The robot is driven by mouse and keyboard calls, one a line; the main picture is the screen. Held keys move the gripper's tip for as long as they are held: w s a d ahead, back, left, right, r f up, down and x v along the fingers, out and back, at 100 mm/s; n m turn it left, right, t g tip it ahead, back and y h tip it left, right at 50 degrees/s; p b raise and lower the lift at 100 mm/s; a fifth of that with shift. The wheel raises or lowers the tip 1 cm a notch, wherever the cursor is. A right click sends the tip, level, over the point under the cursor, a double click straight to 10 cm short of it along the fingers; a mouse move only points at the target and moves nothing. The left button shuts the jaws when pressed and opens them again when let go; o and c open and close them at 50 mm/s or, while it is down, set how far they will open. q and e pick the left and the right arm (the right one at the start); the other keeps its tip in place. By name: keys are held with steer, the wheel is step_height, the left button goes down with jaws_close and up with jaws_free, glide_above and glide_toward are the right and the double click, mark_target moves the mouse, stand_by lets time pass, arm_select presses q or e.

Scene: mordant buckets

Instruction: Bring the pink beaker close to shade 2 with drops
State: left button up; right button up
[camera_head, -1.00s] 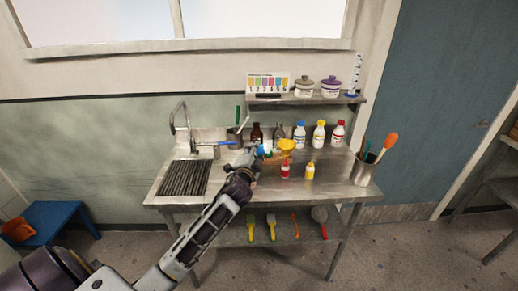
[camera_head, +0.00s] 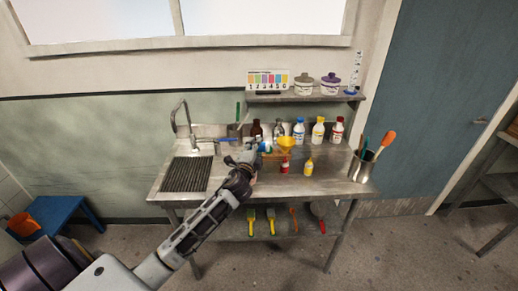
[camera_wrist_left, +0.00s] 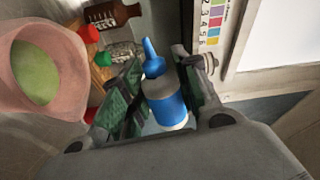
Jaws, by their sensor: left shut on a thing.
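The pink beaker (camera_wrist_left: 72,42) shows at the left of the left wrist view, with green liquid (camera_wrist_left: 35,72) in it. I cannot make it out in the head view. My left gripper (camera_wrist_left: 160,88) is shut on a blue dropper bottle (camera_wrist_left: 168,108), whose blue nozzle points up in that view. The beaker is beside the gripper, apart from the bottle. In the head view my left gripper (camera_head: 248,155) is over the middle of the steel counter. The shade card (camera_head: 267,80) stands on the shelf and partly shows in the left wrist view (camera_wrist_left: 212,25). My right gripper is not in view.
A red bottle (camera_head: 284,167) and a yellow bottle (camera_head: 308,167) stand on the counter near a yellow funnel (camera_head: 286,142). Larger bottles line the back, including a yellow-capped one (camera_head: 318,132). A steel pot with tools (camera_head: 362,168) is at the right, a sink drainer (camera_head: 187,174) at the left.

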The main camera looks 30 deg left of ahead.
arm_select(q)
steer(key=shift+r+m+p, duration=0.7)
steer(key=shift+m+p, duration=0.2)
steer(key=shift+p, duration=0.1)
steer(key=shift+r+m+p, duration=0.75)
steer(key=shift+m+p, duration=0.65)
steer(key=shift+p, duration=0.25)
steer(key=shift+r+m+p, duration=0.4)
steer(key=shift+m+p, duration=0.3)
steer(key=shift+m, duration=0.1)
steer(key=shift+r+m, duration=0.45)
steer(key=shift+m, duration=0.45)
steer(key=shift+r+m, duration=0.1)
steer(key=shift+m, duration=0.2)
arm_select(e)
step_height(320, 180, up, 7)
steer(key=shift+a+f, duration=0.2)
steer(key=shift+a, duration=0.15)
arm_select(q)
steer(key=shift+r+m, duration=0.1)
steer(key=shift+m, duration=0.2)
